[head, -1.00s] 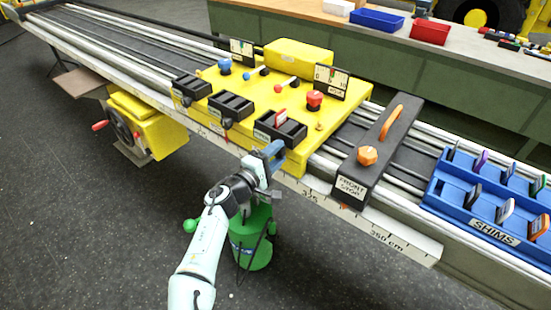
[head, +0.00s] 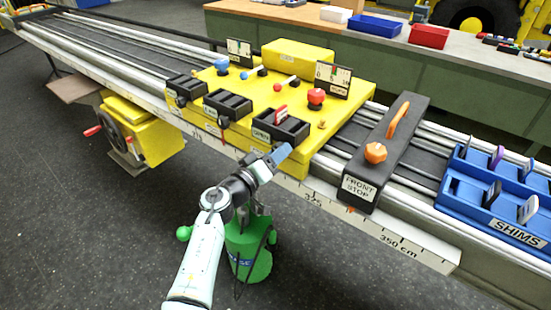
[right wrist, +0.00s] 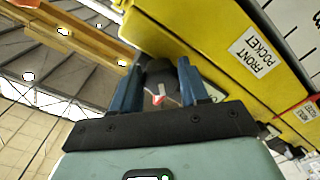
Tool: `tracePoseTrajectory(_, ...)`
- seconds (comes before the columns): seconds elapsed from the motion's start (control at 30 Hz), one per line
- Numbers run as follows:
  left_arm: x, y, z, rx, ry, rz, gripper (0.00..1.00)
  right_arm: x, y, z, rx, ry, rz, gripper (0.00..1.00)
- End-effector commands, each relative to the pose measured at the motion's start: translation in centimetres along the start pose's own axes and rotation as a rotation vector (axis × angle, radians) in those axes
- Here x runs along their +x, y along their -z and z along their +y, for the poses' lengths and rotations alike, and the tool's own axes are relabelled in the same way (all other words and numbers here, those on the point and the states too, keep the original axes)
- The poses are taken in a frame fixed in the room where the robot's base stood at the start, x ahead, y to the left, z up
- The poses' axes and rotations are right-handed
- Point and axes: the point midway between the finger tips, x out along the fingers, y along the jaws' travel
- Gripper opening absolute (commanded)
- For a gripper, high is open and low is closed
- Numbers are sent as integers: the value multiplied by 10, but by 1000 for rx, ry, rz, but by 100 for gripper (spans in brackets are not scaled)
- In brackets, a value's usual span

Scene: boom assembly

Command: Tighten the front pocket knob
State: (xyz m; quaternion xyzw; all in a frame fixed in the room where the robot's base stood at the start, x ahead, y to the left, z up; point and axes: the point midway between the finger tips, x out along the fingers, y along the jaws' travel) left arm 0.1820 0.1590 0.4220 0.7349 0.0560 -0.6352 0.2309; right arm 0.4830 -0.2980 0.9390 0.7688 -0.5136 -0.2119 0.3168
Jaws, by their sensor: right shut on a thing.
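The yellow carriage (head: 236,130) carries several black pockets. The front pocket (head: 282,128), the rightmost, holds a red-topped piece. My right gripper (head: 281,153) is at the carriage's front side, just below that pocket. In the right wrist view, its blue fingers (right wrist: 158,82) are shut on a dark round knob (right wrist: 160,72) with a red-and-white pointer mark. The "FRONT POCKET" label (right wrist: 255,54) is on the yellow face beside it. In the head view the gripper hides the knob. My left gripper is not in view.
The black front stop (head: 385,150) with an orange knob (head: 375,153) stands right of the carriage. A blue shims rack (head: 462,192) is farther right. A green canister (head: 247,262) is on the floor below my right arm. The scale rail (head: 330,200) runs along the front.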

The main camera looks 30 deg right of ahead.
Motion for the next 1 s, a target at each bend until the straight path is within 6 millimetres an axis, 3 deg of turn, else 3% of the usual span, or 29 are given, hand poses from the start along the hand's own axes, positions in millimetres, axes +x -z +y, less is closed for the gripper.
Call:
tracePoseTrajectory(0.4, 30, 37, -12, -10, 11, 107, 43, 0, -1, -5, 392, 1, 1, 14)
tracePoseTrajectory(0.7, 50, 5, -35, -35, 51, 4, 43, 0, 0, -5, 626, 1, 0, 14)
tracePoseTrajectory(1.0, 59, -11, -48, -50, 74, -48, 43, 0, 1, -4, 760, 1, 0, 14)
